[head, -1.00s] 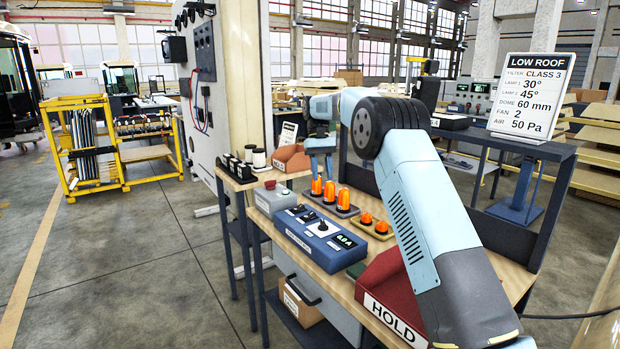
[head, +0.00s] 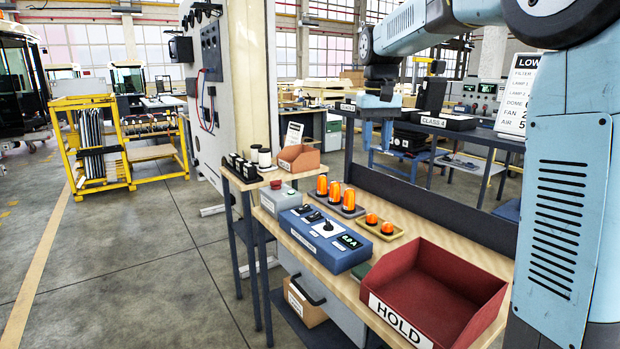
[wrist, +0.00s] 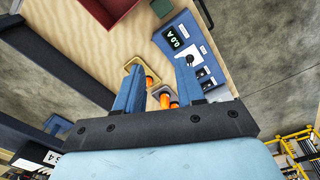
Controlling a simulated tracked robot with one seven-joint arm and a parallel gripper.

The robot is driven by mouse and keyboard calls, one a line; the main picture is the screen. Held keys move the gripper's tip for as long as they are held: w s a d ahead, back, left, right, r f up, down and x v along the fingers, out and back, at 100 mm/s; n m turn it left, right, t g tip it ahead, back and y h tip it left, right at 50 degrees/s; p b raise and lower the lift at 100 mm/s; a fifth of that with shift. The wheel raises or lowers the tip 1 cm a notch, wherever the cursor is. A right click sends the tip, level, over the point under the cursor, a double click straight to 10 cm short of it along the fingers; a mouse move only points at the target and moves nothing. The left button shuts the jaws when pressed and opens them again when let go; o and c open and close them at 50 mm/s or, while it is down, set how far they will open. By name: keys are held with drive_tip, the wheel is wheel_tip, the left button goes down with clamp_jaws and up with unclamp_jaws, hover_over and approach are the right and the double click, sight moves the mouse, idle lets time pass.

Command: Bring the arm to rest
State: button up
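My gripper (wrist: 160,68) is open in the wrist view, its two blue fingers apart with nothing held between them. It points down over the wooden workbench (wrist: 85,60). In the head view my gripper (head: 378,130) hangs high above the bench's back edge, behind the orange lamps (head: 335,192). It is well clear of the bench top. My arm's large links fill the right side and top right of the head view. They hide part of the bench's right end and of the LOW ROOF sign (head: 517,95).
A red HOLD tray (head: 425,285), empty inside, stands at the bench's near right. A blue test box (head: 325,240) and a grey button box (head: 284,202) stand left of it. An orange bin (head: 299,159) and a rear shelf with a CLASS 4 box (head: 447,121) are behind.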

drive_tip(key=s+d+t, duration=0.1)
drive_tip(key=s+d, duration=0.1)
drive_tip(key=s, duration=0.6)
drive_tip(key=s+d+t, duration=0.2)
drive_tip(key=s+d, duration=0.1)
drive_tip(key=s, duration=0.5)
drive_tip(key=s+d+f+t, duration=0.1)
drive_tip(key=s+f, duration=0.3)
drive_tip(key=s, duration=0.3)
drive_tip(key=s+d+f+m+t, duration=0.1)
drive_tip(key=s+f, duration=0.3)
drive_tip(key=s, duration=0.3)
drive_tip(key=shift+s+d+f, duration=0.25)
drive_tip(key=shift+d, duration=0.1)
